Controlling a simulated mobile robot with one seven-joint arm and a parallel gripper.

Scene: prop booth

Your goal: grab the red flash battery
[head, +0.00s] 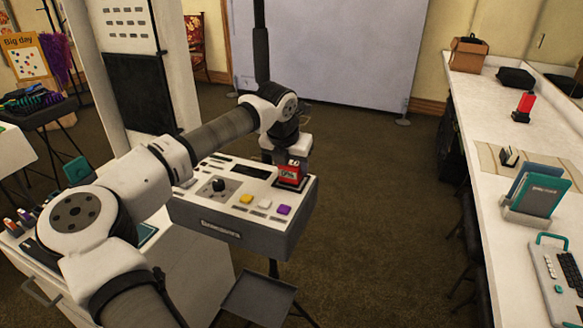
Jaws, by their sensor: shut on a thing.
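A red block with a dark panel reading "0%" (288,173), which looks like the red flash battery, sits upright in or just above a dark dock on the right end of a grey-sided console (245,238). My gripper (295,163) reaches down onto the block from above and behind, and is shut on it. The fingers are small and partly hidden behind the block, so their exact contact is unclear. I cannot tell whether the block touches the dock. Another red block on a black base (524,104) stands on the white counter at right.
The console top holds a black knob (219,187) and yellow, white and purple buttons. Carpet between is clear.

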